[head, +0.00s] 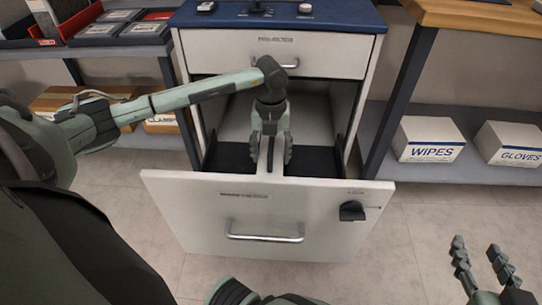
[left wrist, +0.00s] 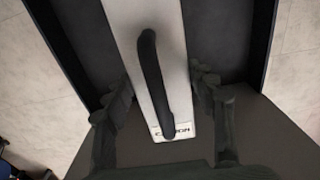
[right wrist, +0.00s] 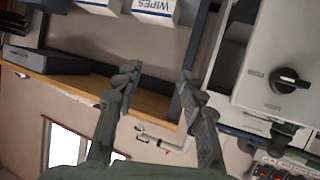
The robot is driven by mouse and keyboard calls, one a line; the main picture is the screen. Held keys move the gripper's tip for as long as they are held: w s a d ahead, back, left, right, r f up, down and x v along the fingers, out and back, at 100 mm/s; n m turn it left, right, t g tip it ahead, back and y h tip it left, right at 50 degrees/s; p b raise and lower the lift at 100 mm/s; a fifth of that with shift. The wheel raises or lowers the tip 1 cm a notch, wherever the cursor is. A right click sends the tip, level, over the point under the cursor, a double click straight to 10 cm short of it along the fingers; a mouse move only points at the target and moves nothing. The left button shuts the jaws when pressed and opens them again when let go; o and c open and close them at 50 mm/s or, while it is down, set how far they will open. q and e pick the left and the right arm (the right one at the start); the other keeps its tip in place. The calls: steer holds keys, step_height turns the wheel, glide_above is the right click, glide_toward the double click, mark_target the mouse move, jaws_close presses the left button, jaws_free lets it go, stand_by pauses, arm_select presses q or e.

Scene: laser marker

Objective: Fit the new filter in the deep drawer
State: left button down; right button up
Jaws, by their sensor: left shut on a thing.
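The deep drawer (head: 190,205) is pulled out, with a bar handle and a black knob (head: 352,211) on its front; the knob also shows in the right wrist view (right wrist: 289,80). The filter (left wrist: 180,90) is a long white box with a black strap handle (left wrist: 152,75) and a small label at its near end. My left gripper (head: 272,160) reaches down inside the drawer, shut on the filter, a finger on each side in the left wrist view (left wrist: 163,95). The filter's underside is hidden. My right gripper (head: 476,248) is open and empty, low at right; its spread fingers show in its wrist view (right wrist: 158,78).
Above is a shut shallow drawer (head: 310,58) under a blue top (head: 225,17). Shelves flank the cabinet, with WIPES (head: 428,138) and GLOVES (head: 508,145) boxes at right. Trays (head: 97,30) lie at left. The floor before the drawer is clear.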

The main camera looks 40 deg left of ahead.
arm_select(q)
steer(key=shift+w+f, duration=0.1)
steer(key=shift+f, duration=0.25)
arm_select(e)
steer(key=shift+a+r, duration=0.15)
steer(key=shift+r, duration=0.1)
steer(key=shift+w, duration=0.1)
arm_select(q)
steer(key=c, duration=0.5)
jaws_free()
steer(key=shift+f, duration=0.1)
steer(key=shift+c, duration=0.2)
arm_select(e)
steer(key=shift+a+r, duration=0.15)
steer(key=shift+r, duration=0.05)
arm_select(q)
step_height(320, 180, up, 12)
steer(key=shift+r+p, duration=0.1)
steer(key=shift+p, duration=0.45)
arm_select(e)
steer(key=s+d+f+g+h, duration=0.1)
steer(key=s+d+f+g, duration=0.1)
steer(key=d+f, duration=0.2)
steer(key=shift+s+f+g, duration=0.25)
steer(key=shift+f+g, duration=0.05)
steer(key=shift+f, duration=0.2)
